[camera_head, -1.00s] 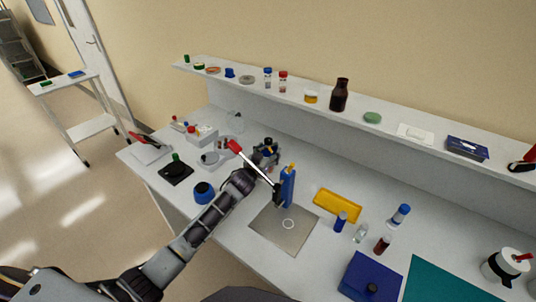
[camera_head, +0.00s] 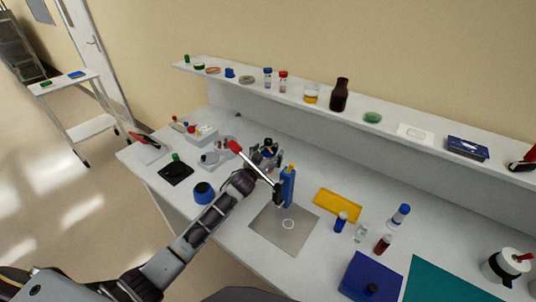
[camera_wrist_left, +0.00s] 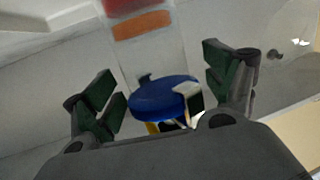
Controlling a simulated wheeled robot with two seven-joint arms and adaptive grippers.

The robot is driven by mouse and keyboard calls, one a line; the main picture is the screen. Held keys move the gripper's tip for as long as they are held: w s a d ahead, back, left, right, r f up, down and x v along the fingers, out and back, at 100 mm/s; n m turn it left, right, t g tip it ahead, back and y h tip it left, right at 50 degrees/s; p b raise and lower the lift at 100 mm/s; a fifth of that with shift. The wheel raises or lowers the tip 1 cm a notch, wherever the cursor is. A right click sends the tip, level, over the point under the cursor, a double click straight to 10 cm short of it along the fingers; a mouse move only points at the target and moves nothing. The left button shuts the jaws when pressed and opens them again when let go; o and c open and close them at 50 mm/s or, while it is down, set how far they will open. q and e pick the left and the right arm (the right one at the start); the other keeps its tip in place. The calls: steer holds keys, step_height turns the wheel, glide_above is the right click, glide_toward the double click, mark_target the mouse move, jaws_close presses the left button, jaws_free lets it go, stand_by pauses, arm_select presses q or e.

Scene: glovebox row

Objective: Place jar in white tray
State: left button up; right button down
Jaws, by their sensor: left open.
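A jar with a blue lid (camera_wrist_left: 160,100) sits between the spread fingers of my left gripper (camera_wrist_left: 160,80) in the wrist view. Its body is mostly hidden behind the gripper's housing, with a bit of yellow and white showing. In the head view my left gripper (camera_head: 266,157) is open around the jar's dark blue top (camera_head: 268,144), at the back of the bench. I cannot tell whether the fingers touch the jar. A low white tray-like piece (camera_head: 208,160) with small items stands just left of the gripper; I cannot tell if it is the white tray. My right gripper is not in view.
A blue upright tool (camera_head: 288,185) stands right of the gripper by a grey plate (camera_head: 270,238). A yellow tray (camera_head: 337,205) and several small bottles are farther right. A shelf (camera_head: 300,98) with jars and bottles runs above the back. A blue-topped pot (camera_head: 204,192) is near the forearm.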

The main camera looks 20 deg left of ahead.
arm_select(q)
steer(key=shift+s+r, duration=0.1)
steer(key=shift+r, duration=0.05)
steer(key=v, duration=1.2)
stand_by(0.6)
stand_by(0.8)
